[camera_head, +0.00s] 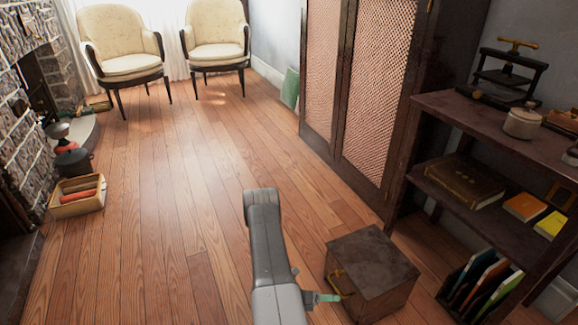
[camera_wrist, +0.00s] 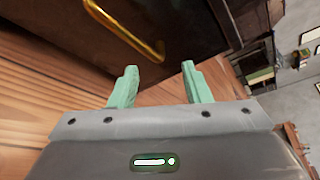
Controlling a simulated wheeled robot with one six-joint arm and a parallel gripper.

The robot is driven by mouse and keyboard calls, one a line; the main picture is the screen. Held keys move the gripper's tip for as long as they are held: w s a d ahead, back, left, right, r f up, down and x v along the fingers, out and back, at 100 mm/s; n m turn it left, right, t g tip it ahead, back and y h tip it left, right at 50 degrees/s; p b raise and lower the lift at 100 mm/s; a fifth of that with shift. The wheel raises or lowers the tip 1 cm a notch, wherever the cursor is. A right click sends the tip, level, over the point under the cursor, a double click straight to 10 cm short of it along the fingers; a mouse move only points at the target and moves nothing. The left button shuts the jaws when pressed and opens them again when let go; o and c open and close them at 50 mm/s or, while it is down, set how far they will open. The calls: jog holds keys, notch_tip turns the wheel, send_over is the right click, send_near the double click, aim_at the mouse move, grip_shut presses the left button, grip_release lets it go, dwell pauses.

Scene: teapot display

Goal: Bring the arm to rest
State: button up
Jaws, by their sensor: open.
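My gripper (camera_wrist: 160,85) shows in the wrist view with two green fingers apart and nothing between them. In the head view my gripper (camera_head: 330,297) is low, close to the left side of a dark wooden box (camera_head: 375,262) on the floor. The box has a brass handle (camera_head: 339,283), which also shows in the wrist view (camera_wrist: 125,30) just beyond the fingers. The fingers are apart from the handle in the wrist view. My arm reaches down over the floor in the middle of the head view.
A dark shelf (camera_head: 450,185) with books and a press stands right of the box. A tall cabinet (camera_head: 352,95) is behind it. Two cream chairs (camera_head: 122,50) stand at the back. A tray (camera_head: 75,208) lies left by the stone fireplace. The middle floor is clear.

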jog(key=shift+b+x, duration=0.4)
jog(key=shift+x, duration=1.3)
